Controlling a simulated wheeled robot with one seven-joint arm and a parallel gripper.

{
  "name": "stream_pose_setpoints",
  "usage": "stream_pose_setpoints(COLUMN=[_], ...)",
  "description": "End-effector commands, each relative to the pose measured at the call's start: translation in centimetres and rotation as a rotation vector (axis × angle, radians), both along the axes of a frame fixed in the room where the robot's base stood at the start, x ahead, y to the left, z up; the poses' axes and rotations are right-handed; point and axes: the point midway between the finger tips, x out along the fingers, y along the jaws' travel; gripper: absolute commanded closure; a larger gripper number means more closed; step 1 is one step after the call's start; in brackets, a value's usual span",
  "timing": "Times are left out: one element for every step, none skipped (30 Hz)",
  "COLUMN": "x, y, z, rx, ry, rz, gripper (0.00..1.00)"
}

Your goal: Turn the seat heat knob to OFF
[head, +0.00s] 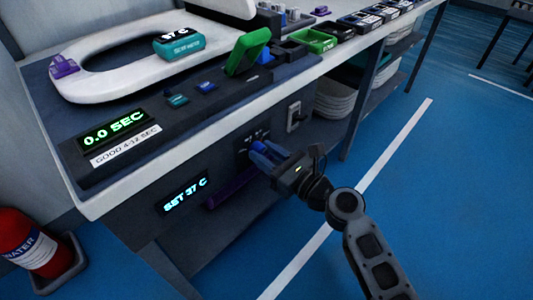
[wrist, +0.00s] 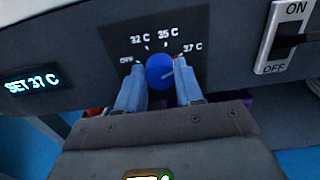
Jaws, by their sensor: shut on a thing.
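The seat heat knob (wrist: 160,71) is a blue round knob on a dark panel (wrist: 120,40) on the front of the bench. Its panel is marked OFF, 32 C, 35 C and 37 C from left to right. A light line on the knob points right, toward 37 C. My gripper (wrist: 159,88) is shut on the knob, one finger on each side. The head view also shows my gripper (head: 262,152) at the panel, with the knob partly hidden. A display (wrist: 31,83) left of the knob reads SET 37 C.
An ON/OFF rocker switch (wrist: 283,38) is close to the right of the knob. A purple bar (head: 228,192) runs below it. The bench top holds a toilet seat (head: 75,88), a green device (head: 248,52) and a 0.0 SEC display (head: 113,129). Blue floor is open at right.

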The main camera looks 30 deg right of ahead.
Motion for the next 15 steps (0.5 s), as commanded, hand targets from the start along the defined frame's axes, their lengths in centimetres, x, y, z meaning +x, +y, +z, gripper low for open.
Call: stream_pose_setpoints(x=[-0.01, -0.01, -0.01, -0.01, -0.01, -0.01, -0.02, -0.02, -0.02, -0.02, -0.02, -0.02, -0.02, -0.02, -0.02], y=[0.00, 0.00, 0.00, 0.00, 0.00, 0.00, -0.01, -0.01, -0.01, -0.01, -0.01, -0.01, -0.01, -0.01, 0.00], z=[0.00, 0.00, 0.00, 0.00, 0.00, 0.00, -0.01, -0.01, -0.01, -0.01, -0.01, -0.02, -0.02, -0.03, -0.04], rx=[0.000, 0.000, 0.000, 0.000, 0.000, 0.000, 0.000, 0.000, 0.000, -0.001, -0.002, -0.005, -0.009, -0.013, -0.021], ry=[0.000, 0.000, 0.000, 0.000, 0.000, 0.000, 0.000, 0.000, 0.000, 0.000, -0.001, -0.002, -0.003, -0.004, -0.007], rz=[0.000, 0.000, 0.000, 0.000, 0.000, 0.000, 0.000, 0.000, 0.000, 0.000, 0.000, 0.000, 0.000, 0.000, 0.000], gripper=[0.73, 0.76, 0.80, 0.82, 0.85, 0.89, 0.92, 0.94, 0.94, 0.94, 0.94, 0.94, 0.94, 0.94, 0.94])
